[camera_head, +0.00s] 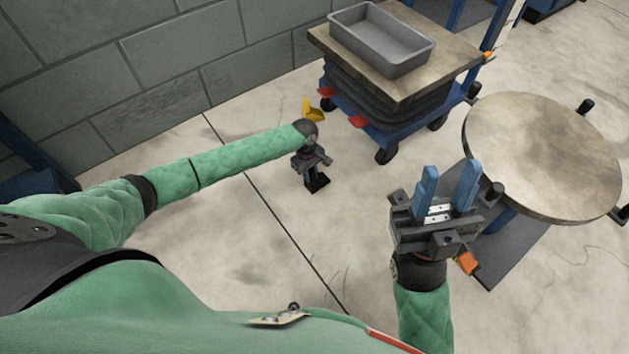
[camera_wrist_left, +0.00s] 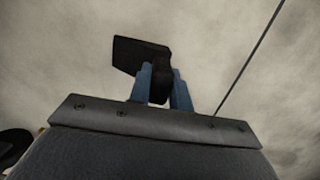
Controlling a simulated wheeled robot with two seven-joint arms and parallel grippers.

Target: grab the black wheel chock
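The black wheel chock (camera_head: 318,184) is small and dark in the head view, just below my left gripper (camera_head: 312,170). In the left wrist view the chock (camera_wrist_left: 141,54) is a black wedge shape that reaches out to the left past the fingers. The blue fingers of my left gripper (camera_wrist_left: 162,88) stand close together with a narrow part of the chock filling the gap between them. Whether the chock touches the floor I cannot tell. My right gripper (camera_head: 446,192) is open and empty, its blue fingers spread apart, near the round table.
A yellow object (camera_head: 313,110) lies on the floor behind my left gripper. A blue cart (camera_head: 400,138) with a wooden top (camera_head: 325,40) carries a grey tray (camera_head: 381,40). A round-topped table (camera_head: 545,155) stands at the right. A grey block wall (camera_head: 150,60) is behind. The left floor is clear.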

